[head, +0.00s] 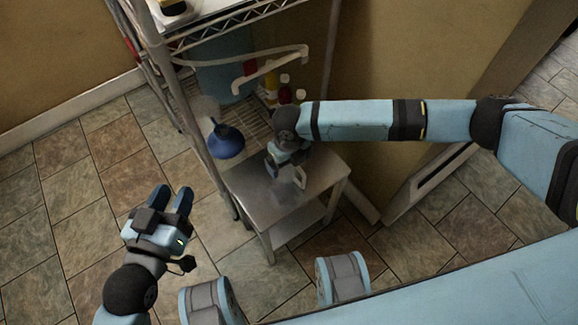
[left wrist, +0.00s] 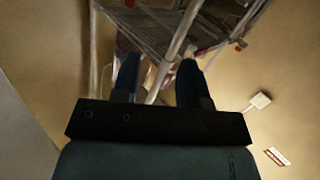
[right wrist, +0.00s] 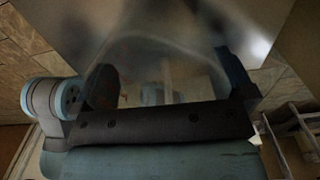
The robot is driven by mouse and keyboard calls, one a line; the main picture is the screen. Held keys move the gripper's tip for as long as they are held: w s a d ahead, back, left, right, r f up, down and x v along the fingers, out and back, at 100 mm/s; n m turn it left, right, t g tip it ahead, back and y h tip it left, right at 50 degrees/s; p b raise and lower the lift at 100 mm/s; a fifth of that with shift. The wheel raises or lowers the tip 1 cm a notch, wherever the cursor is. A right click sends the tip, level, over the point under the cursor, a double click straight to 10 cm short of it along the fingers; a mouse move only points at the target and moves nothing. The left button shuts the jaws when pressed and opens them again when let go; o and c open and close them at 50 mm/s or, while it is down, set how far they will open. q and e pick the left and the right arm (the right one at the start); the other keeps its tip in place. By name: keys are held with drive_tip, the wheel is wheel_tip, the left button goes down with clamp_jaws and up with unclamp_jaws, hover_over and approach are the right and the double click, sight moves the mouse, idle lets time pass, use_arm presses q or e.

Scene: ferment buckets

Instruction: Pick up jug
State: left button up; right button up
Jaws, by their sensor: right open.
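The jug (right wrist: 165,60) is clear and see-through, with faint red marks on its side. In the right wrist view it fills the space between the two fingers of my open right gripper (right wrist: 168,82); I cannot tell whether they touch it. In the head view the jug (head: 286,176) is a faint shape on the small metal table (head: 262,193), largely hidden by my right gripper (head: 284,160), which points down over it. My left gripper (head: 171,197) is open and empty, above the floor left of the table; its fingers (left wrist: 157,80) also show in the left wrist view.
A wire shelf rack (head: 225,22) stands behind the table, its post (head: 190,125) near the table's left side. A blue funnel (head: 227,141) is beside the post. Bottles (head: 270,88) stand on a lower rack shelf. Tiled floor is clear at left.

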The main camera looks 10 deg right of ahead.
drive_tip(key=shift+c, duration=0.2)
drive_tip(key=c, duration=0.6)
use_arm(q)
drive_tip(key=shift+r, duration=0.1)
use_arm(e)
drive_tip(key=shift+o, duration=0.2)
drive_tip(key=shift+r, duration=0.2)
drive_tip(key=shift+r+p, duration=0.2)
drive_tip(key=shift+p, duration=0.2)
use_arm(q)
drive_tip(key=s+a+f+g+y+p, duration=0.2)
drive_tip(key=s+a+f+g+p, duration=0.15)
drive_tip(key=f+p, duration=0.2)
drive_tip(key=shift+g+y, duration=0.65)
drive_tip(key=shift+y, duration=0.15)
drive_tip(key=shift+a+r+p, duration=0.25)
drive_tip(key=shift+r+p, duration=0.4)
drive_tip(key=shift+p, duration=1.55)
drive_tip(key=shift+a+r+p, duration=0.2)
drive_tip(key=shift+r+p, duration=0.45)
drive_tip(key=shift+p, duration=1.5)
drive_tip(key=shift+a+r+p, duration=0.25)
drive_tip(key=shift+r+p, duration=0.4)
drive_tip(key=shift+p, duration=1.55)
use_arm(e)
wheel_tip(320, 180, up, 19)
drive_tip(key=shift+r, duration=0.15)
